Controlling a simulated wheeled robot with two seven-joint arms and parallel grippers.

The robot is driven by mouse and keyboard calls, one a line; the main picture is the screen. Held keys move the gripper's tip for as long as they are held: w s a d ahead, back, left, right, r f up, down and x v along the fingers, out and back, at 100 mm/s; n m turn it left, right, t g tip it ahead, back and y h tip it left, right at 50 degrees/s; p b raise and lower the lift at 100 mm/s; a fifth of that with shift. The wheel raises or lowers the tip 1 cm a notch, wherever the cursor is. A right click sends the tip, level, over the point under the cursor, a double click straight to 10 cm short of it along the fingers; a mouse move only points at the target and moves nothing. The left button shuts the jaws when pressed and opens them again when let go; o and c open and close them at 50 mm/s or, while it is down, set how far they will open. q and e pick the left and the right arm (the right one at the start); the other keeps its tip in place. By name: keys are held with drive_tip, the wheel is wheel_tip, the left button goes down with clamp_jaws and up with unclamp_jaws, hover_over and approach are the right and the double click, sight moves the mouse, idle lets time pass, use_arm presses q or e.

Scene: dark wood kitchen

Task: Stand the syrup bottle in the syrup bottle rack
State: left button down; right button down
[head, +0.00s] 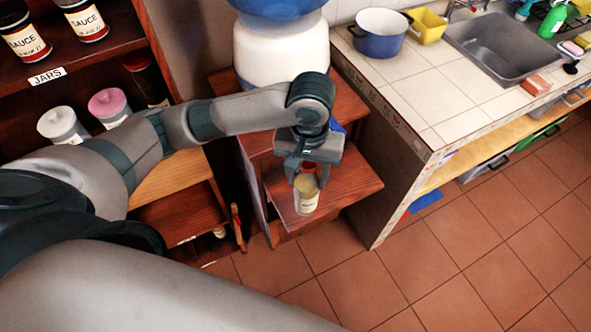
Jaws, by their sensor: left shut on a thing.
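My left gripper (307,177) reaches down over a low wooden shelf (350,184) in the middle of the head view. It is shut on a small bottle with a yellowish top and a cream label, which I take to be the syrup bottle (306,202). The bottle looks upright, near the shelf's front edge; I cannot tell whether its base touches the wood. The gripper hides part of its top. I cannot make out a syrup bottle rack. My right gripper is out of view.
A large white container with a blue top (281,52) stands behind my left wrist. A tiled counter (410,85) with a blue pot (380,35) and a sink (505,45) is at right. Shelves with sauce jars (25,38) are at left.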

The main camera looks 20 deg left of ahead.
use_arm(q)
drive_tip(key=w+a+f+p, duration=0.1)
drive_tip(key=w+a+f, duration=0.4)
drive_tip(key=a, duration=0.2)
drive_tip(key=shift+w+a+f+p, duration=0.2)
drive_tip(key=shift+a+f+p, duration=0.1)
drive_tip(key=shift+a+p, duration=0.05)
drive_tip(key=shift+f+p, duration=0.6)
drive_tip(key=shift+f, duration=1.4)
drive_tip(key=c, duration=0.9)
unclamp_jaws()
drive_tip(key=shift+f, duration=0.15)
